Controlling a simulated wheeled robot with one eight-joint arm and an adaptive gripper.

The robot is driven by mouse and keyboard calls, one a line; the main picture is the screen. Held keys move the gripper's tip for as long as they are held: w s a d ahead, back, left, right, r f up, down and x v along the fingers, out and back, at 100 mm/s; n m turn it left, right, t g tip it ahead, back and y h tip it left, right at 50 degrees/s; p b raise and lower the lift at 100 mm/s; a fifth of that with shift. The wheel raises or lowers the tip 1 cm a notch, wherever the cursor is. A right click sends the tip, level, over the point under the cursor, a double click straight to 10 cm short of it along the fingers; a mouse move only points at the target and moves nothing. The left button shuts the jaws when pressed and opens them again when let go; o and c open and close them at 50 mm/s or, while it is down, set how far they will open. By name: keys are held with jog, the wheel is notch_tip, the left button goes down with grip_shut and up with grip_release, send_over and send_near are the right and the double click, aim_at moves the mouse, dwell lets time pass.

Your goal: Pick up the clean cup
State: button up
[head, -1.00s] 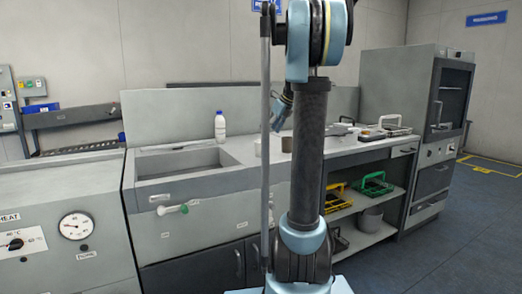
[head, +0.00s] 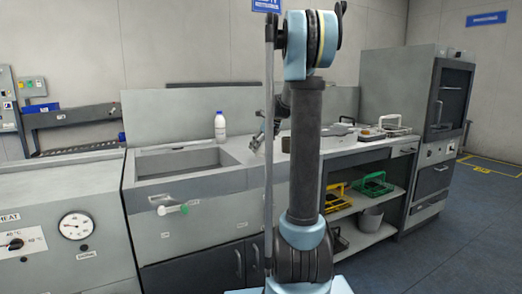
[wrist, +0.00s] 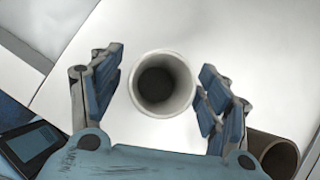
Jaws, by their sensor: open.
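A white cup (wrist: 161,83), clean-looking, stands on the pale counter in the wrist view, its open rim facing the camera. My gripper (wrist: 161,64) is open, with one blue finger on each side of this cup and gaps between the fingers and its wall. In the head view my gripper (head: 257,143) is low over the counter right of the sink, and the white cup cannot be made out there. A brown-rimmed cup (wrist: 273,152) stands at the lower right of the wrist view, beside the right finger and partly covered by it.
The sink (head: 180,162) lies left of my gripper, with a white bottle (head: 220,126) behind it. Trays and racks (head: 391,124) stand further right on the counter. Yellow and green racks (head: 375,184) sit on the shelf below. The counter beyond the cup is clear.

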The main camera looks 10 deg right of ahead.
jog(key=c, duration=1.1)
notch_tip(320, 180, up, 10)
jog(key=shift+c, duration=0.3)
